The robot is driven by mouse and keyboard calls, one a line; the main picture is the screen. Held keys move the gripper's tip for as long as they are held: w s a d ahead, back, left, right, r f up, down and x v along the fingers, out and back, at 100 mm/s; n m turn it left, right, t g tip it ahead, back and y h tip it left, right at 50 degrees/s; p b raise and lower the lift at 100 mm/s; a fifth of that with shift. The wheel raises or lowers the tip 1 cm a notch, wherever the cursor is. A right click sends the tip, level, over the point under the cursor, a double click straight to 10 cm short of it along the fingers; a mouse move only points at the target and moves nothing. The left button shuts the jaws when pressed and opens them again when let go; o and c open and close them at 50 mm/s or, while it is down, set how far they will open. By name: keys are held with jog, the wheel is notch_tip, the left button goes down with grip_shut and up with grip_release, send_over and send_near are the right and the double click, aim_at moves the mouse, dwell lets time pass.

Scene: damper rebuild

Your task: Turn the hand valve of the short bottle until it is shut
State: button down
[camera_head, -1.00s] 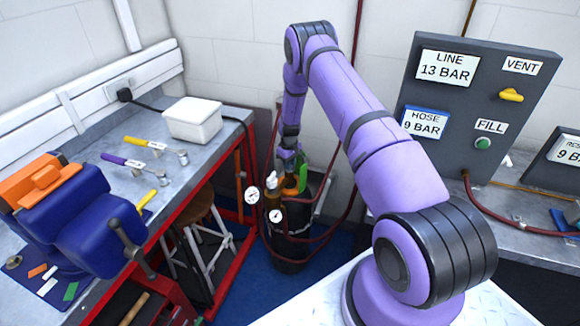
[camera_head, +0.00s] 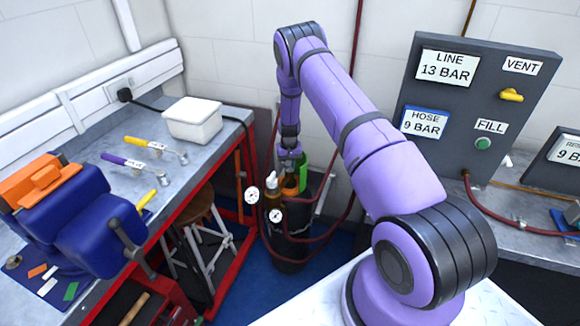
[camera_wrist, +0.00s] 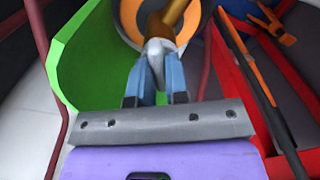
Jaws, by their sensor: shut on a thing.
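My gripper (camera_wrist: 156,82) points down, its blue fingers shut on a small pale grey piece (camera_wrist: 160,47), which I take for the hand valve. A brown, brass-like stem (camera_wrist: 172,14) runs on beyond it, over a round orange-rimmed bottle top (camera_wrist: 128,22). In the head view my gripper is at the gas bottles, by an orange bottle part (camera_head: 290,185) and a green part (camera_head: 303,172). The fingertips are too small to make out there. A dark bottle (camera_head: 291,250) stands below. The valve's exact angle cannot be told.
Two round gauges (camera_head: 252,195) and red hoses hang close to the bottles. A red bench frame (camera_head: 226,262) and a stool (camera_head: 199,215) stand to the left. A panel (camera_head: 455,120) stands at the right. A green curved wall (camera_wrist: 82,62) lies close beside my gripper.

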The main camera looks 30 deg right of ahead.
jog(key=shift+m, duration=0.7)
jog(key=m, duration=0.4)
jog(key=c, duration=1)
grip_release()
jog(key=shift+r, duration=3.5)
